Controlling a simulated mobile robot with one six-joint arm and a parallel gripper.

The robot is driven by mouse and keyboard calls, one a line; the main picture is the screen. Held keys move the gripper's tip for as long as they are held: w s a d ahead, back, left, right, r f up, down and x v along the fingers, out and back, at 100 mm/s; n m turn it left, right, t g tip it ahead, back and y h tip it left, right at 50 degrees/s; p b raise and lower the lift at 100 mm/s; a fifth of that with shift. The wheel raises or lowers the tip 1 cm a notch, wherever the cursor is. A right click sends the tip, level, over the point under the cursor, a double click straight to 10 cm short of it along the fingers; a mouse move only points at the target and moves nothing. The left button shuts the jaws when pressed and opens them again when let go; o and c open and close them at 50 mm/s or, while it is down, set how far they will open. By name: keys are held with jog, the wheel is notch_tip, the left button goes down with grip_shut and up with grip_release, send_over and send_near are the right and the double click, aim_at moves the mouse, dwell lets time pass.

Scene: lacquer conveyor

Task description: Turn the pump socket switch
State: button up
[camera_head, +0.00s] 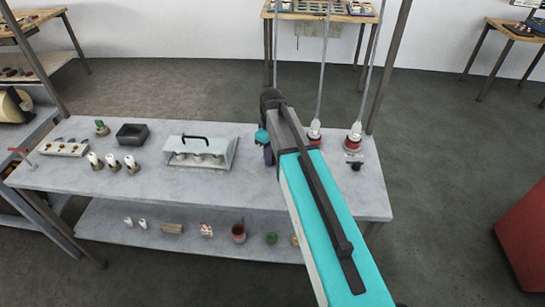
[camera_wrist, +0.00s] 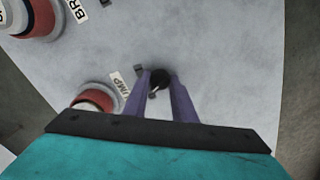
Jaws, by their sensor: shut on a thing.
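The pump socket switch is a small black knob (camera_wrist: 160,78) on the grey table top in the wrist view. It sits beside a white label (camera_wrist: 120,84) on which "UMP" can be read. My gripper (camera_wrist: 159,88) has purple fingers, one on each side of the knob, and is shut on it. A red-ringed socket (camera_wrist: 95,97) stands left of the label, partly hidden by my gripper body. In the head view my gripper (camera_head: 268,152) is low over the right part of the table, and my arm hides the knob.
A second red-ringed socket (camera_wrist: 40,18) has a label starting "BR". In the head view, cords rise from the white plugs (camera_head: 356,130). A clear-covered case (camera_head: 200,152), a dark box (camera_head: 132,134) and several small white-topped items stand to the left.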

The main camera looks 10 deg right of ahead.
jog(key=shift+n, duration=0.8)
jog(key=o, duration=1)
jog(key=shift+o, duration=0.2)
jog(key=shift+r, duration=0.1)
notch_tip(320, 180, up, 14)
jog(key=b, duration=0.3)
jog(key=shift+f, duration=0.2)
